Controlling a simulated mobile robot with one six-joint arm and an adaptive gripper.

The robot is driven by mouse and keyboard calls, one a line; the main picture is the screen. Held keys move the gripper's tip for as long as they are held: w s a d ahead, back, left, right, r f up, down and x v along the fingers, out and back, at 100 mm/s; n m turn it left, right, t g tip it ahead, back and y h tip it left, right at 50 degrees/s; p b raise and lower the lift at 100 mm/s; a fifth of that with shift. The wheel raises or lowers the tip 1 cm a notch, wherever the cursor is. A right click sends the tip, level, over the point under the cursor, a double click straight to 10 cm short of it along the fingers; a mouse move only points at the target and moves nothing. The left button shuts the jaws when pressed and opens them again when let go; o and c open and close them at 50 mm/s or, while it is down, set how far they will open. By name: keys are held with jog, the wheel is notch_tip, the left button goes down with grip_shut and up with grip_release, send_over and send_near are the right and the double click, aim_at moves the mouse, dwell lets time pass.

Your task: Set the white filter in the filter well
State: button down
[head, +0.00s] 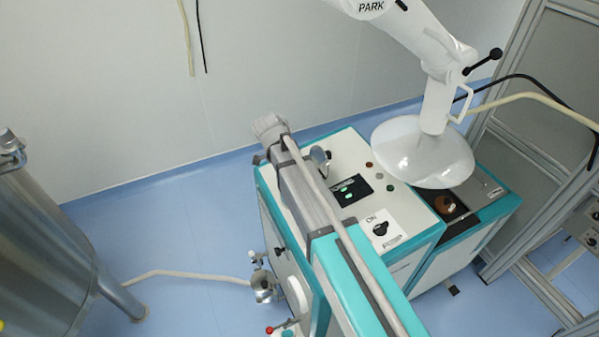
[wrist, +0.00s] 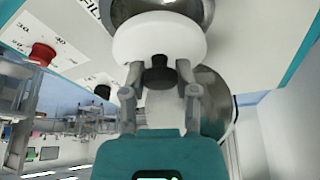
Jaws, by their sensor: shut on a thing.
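The white filter is a thick white disc (wrist: 158,38) with a black knob (wrist: 158,74) on its near face, seen in the wrist view. My gripper (wrist: 158,68) has its two grey fingers closed around the knob from both sides. Behind the disc is a round shiny metal rim, apparently the filter well (wrist: 199,12), beside lettering starting "FIL" on the white panel. The disc covers much of the rim's lower part. I cannot tell whether it touches the rim. In the head view I cannot make out the gripper or filter with certainty.
A large metal bowl (wrist: 216,90) stands close on the right of the fingers. A red button (wrist: 42,54) and a black knob (wrist: 102,91) jut from the panel at left. The teal-trimmed machine (head: 405,222) and a steel tank (head: 45,245) flank open blue floor (head: 190,230).

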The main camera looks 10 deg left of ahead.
jog(key=shift+f+b, duration=2.85)
jog(key=shift+f, duration=0.2)
jog(key=shift+f+b, duration=0.6)
jog(key=shift+c, duration=1.5)
grip_release()
